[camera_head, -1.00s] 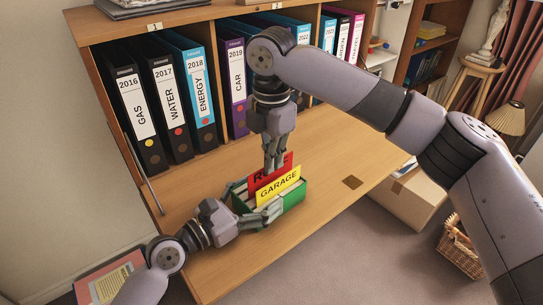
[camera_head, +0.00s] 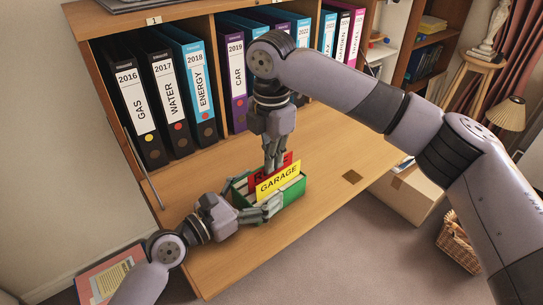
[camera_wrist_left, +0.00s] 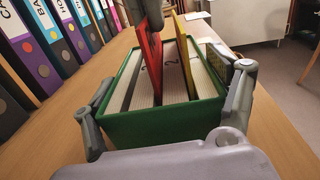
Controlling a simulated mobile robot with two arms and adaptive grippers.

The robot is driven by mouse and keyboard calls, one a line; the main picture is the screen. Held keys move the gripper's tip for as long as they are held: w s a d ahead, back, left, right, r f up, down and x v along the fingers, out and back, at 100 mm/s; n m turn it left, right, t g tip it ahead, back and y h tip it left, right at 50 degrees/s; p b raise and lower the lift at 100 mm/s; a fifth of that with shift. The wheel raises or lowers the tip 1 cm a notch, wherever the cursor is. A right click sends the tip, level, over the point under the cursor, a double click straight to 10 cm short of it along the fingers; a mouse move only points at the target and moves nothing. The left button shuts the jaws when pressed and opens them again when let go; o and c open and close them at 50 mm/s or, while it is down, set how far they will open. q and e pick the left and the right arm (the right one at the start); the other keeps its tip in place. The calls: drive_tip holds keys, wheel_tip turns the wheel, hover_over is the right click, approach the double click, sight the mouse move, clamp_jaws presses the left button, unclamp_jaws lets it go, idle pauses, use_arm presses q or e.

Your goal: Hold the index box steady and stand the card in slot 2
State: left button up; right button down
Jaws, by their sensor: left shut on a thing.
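The green index box (camera_head: 291,195) stands on the wooden desk flap. My left gripper (camera_head: 256,202) is shut on it, with a finger along each side in the left wrist view. The yellow GARAGE card (camera_head: 278,183) stands in the box. My right gripper (camera_head: 273,163) is above the box, shut on the top of the red card (camera_head: 287,159). In the left wrist view the red card (camera_wrist_left: 152,68) is down between the pale dividers, left of the yellow card (camera_wrist_left: 183,55). The red card's lower edge is hard to make out.
Ring binders (camera_head: 180,100) stand in a row on the shelf behind the flap. The flap (camera_head: 345,155) is clear to the right of the box. A cardboard box (camera_head: 408,197) and a wicker basket (camera_head: 459,245) stand on the floor at right.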

drive_tip(key=shift+f, duration=0.25)
idle(0.3)
drive_tip(key=c, duration=1.9)
unclamp_jaws()
drive_tip(key=o, duration=0.6)
drive_tip(key=shift+c, duration=0.2)
drive_tip(key=shift+r, duration=4.05)
